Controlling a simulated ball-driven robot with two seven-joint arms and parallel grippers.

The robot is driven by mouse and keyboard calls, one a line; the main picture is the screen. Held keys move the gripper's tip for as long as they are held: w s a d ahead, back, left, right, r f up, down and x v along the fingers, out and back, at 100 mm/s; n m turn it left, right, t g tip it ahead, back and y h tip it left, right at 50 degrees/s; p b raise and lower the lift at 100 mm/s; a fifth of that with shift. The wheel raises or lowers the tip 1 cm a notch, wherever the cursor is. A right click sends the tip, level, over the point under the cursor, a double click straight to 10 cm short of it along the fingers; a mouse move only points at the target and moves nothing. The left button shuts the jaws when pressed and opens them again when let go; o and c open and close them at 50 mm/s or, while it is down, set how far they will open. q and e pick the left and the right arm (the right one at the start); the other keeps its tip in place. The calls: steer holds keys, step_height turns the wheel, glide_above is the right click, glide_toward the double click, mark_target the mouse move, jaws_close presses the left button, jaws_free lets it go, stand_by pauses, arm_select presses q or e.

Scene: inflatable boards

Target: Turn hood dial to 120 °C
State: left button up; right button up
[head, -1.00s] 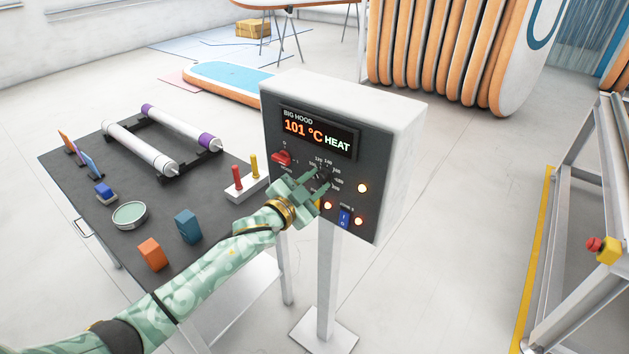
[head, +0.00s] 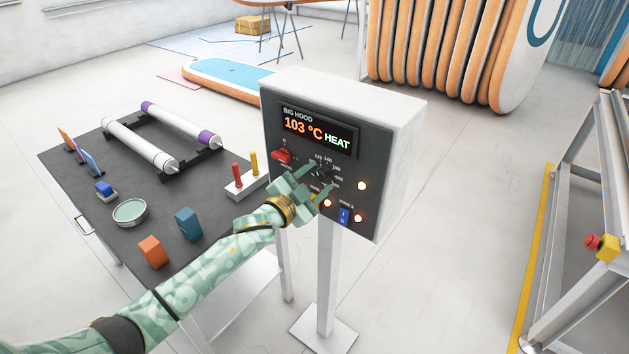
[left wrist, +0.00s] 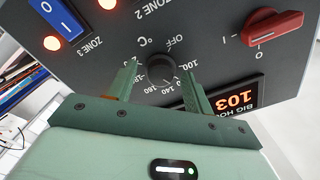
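The hood control box (head: 395,150) reads "BIG HOOD", 103 °C and HEAT on its display (head: 317,131). The black round dial (head: 324,173) sits below the display with a ring of numbers; it also shows in the left wrist view (left wrist: 162,67), where the panel appears upside down. I cannot make out exactly where the dial points. My left gripper (head: 321,180) is in front of the panel at the dial. In the left wrist view its green fingers (left wrist: 160,72) stand open on either side of the dial, with gaps visible. My right gripper is not in view.
A red switch (head: 282,155) is left of the dial; a blue switch (head: 344,215) and lit orange lamps are below and right. A dark table (head: 120,210) with rollers and small blocks stands left. A metal frame (head: 570,200) stands right; floor between is clear.

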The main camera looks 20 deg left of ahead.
arm_select(q)
steer(key=p+v, duration=0.1)
steer(key=v, duration=1.5)
steer(key=shift+s+p, duration=0.2)
steer(key=shift+p, duration=0.15)
steer(key=shift+a, duration=0.1)
steer(key=s+a+f+n+g+y, duration=0.2)
steer(key=s+a+f, duration=0.1)
steer(key=f, duration=0.7)
steer(key=s+a+f+n+g+y, duration=0.1)
steer(key=s+a+f+g+y, duration=0.2)
steer(key=f, duration=0.8)
steer(key=s+a+f+n+g+y, duration=0.1)
steer(key=s+a+f+n+g, duration=0.2)
steer(key=f, duration=0.7)
steer(key=s+a+f+g+b, duration=0.1)
steer(key=s+f+g, duration=0.1)
steer(key=s+f, duration=0.85)
steer(key=s+d+f+g, duration=0.2)
steer(key=s+f, duration=0.1)
steer(key=s, duration=0.5)
steer(key=s+d+f+n+g+b, duration=0.1)
steer(key=s+d+f+g, duration=0.1)
steer(key=s, duration=0.6)
steer(key=s+d+f+n+g, duration=0.1)
steer(key=s+d+f, duration=0.3)
steer(key=s, duration=0.4)
steer(key=shift+s+d+f+g, duration=0.25)
steer(key=shift+s+f+g, duration=0.1)
steer(key=shift+g, duration=0.25)
